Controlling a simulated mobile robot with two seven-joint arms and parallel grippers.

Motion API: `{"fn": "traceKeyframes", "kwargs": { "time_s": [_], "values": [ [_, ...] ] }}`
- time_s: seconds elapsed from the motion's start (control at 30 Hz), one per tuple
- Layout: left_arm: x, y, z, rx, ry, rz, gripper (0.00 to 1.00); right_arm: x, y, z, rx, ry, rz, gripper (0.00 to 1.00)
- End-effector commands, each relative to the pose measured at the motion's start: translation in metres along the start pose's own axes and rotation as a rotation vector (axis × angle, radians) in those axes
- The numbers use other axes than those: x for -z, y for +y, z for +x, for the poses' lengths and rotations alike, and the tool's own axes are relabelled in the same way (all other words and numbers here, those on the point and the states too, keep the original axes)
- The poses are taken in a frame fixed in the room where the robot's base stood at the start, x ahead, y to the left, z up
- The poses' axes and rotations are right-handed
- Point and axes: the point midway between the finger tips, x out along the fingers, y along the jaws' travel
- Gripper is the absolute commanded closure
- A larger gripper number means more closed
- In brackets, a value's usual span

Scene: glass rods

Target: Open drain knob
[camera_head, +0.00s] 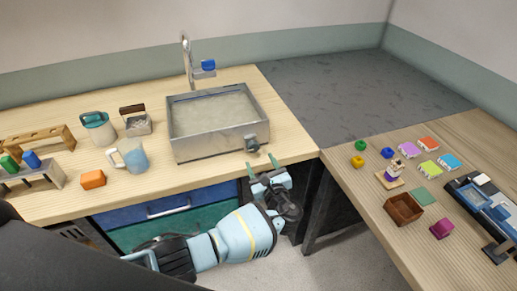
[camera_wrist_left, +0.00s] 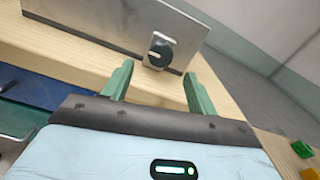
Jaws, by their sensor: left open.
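The drain knob (camera_head: 252,143) is a small dark round knob with a light bar, on the front wall of the metal sink (camera_head: 200,148), near its right end. In the left wrist view the knob (camera_wrist_left: 160,51) shows just beyond my fingertips, between their lines. My left gripper (camera_head: 263,170) is open and empty at the table's front edge, in front of and slightly below the knob. Its two green fingers (camera_wrist_left: 157,78) are apart and do not touch the knob. My right gripper is not in view.
A faucet (camera_head: 190,62) with a blue handle stands behind the sink, which looks filled. A pitcher (camera_head: 133,156) and an orange block (camera_head: 93,180) stand left of it. The right table holds colored blocks and a brown box (camera_head: 403,210). The wood right of the knob is clear.

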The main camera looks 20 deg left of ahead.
Motion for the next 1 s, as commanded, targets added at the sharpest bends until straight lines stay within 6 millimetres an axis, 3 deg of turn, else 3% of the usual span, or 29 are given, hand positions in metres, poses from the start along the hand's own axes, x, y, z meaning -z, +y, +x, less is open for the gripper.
{"fn": "traceKeyframes", "kwargs": {
  "time_s": [0.4, 0.53, 0.97, 1.0],
  "values": [
    [-0.001, 0.0, 0.051, -0.001, 0.001, -0.002, 0.42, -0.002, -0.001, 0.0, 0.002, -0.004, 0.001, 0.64],
    [0.004, 0.001, 0.065, -0.001, 0.006, -0.001, 0.42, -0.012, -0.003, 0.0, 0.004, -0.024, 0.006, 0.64],
    [0.0, 0.0, 0.075, 0.0, 0.004, -0.004, 0.42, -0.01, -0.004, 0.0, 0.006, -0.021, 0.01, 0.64],
    [0.0, 0.0, 0.075, 0.0, 0.003, -0.004, 0.47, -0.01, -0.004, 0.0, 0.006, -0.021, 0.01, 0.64]
  ]
}}
